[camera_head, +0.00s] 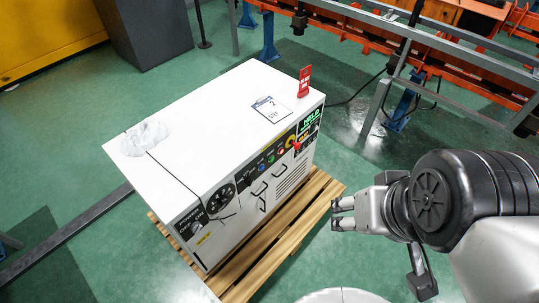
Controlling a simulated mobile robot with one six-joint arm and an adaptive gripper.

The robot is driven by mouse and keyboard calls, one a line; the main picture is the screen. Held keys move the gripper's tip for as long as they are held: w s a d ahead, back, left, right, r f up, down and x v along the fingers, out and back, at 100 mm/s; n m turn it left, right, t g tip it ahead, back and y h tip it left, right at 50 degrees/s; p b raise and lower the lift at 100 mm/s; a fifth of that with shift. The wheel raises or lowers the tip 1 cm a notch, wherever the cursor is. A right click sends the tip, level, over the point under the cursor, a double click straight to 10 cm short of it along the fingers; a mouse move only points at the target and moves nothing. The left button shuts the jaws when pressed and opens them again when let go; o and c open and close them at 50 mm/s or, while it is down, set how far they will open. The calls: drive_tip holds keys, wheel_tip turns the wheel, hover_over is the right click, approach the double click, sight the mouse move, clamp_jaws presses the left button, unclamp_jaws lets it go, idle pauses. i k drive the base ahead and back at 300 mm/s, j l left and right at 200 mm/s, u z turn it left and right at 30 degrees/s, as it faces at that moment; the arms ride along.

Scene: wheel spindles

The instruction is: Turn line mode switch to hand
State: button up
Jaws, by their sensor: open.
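A white control cabinet (215,130) stands in the middle of the head view. Its narrow front face carries a row of small coloured controls (268,158), a black round fan-like part (221,198) and a panel with a knob marked "POWER" and "ON" (193,225). I cannot tell which control is the line mode switch, as the labels are too small to read. My gripper (336,214) is at the right of the cabinet, apart from it, with its fingers open, empty and pointing left towards the front face.
The cabinet sits on a wooden pallet (318,208). Orange and grey rails (440,40) run behind. Green floor (105,85) is clear at left.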

sight(248, 181)
drive_tip(key=i+j+u, duration=0.2)
drive_tip(key=u, duration=0.3)
drive_tip(key=i+j+u, duration=0.2)
drive_tip(key=u, duration=0.25)
